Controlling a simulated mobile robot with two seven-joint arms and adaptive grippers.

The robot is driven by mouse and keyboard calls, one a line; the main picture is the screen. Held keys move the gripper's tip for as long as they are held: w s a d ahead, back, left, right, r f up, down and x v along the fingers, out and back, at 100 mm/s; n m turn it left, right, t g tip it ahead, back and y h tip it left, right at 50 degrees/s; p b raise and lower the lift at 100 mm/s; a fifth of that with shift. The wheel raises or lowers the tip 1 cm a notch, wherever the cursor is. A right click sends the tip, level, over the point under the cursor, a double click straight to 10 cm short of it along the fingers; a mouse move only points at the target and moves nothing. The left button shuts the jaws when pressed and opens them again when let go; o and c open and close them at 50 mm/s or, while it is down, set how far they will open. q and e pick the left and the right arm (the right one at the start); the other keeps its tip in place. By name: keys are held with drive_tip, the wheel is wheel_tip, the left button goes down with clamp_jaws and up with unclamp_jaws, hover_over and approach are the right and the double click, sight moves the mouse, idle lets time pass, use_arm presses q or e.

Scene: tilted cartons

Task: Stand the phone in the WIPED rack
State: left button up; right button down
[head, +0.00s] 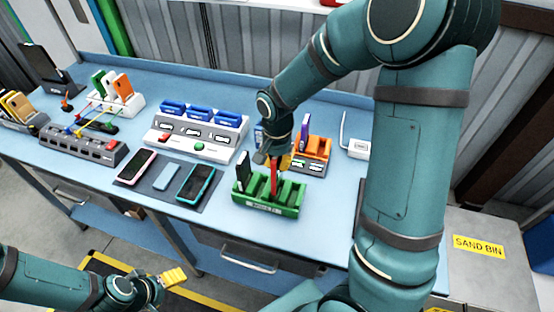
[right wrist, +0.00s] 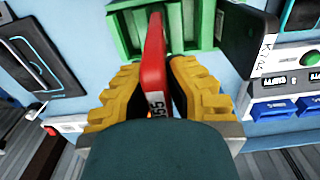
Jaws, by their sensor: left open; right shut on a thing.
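A red phone (head: 274,181) is upright between the yellow fingers of my right gripper (head: 275,162), above or partly in the green rack (head: 265,208). In the right wrist view, the gripper (right wrist: 155,90) is shut on the red phone (right wrist: 154,45), whose far end overlaps the green rack (right wrist: 120,30); I cannot tell how deep it sits. A dark phone (head: 243,168) stands in the green rack's left slot. The rack's front label is too small to read. My left gripper (head: 170,282) is open and empty, low at the left, off the table.
An orange rack (head: 316,148) stands behind the green one. A grey unit with blue holders (head: 195,138) is to the left. A dark mat (head: 152,192) with several devices lies at the front. A white charger (head: 357,149) is at the right.

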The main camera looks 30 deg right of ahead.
drive_tip(key=shift+f+b, duration=1.8)
drive_tip(key=shift+f, duration=0.6)
drive_tip(key=shift+f, duration=0.25)
drive_tip(key=c, duration=1.1)
unclamp_jaws()
drive_tip(key=shift+o, duration=0.2)
drive_tip(key=shift+r, duration=0.1)
wheel_tip(320, 180, up, 12)
drive_tip(key=shift+f, duration=0.1)
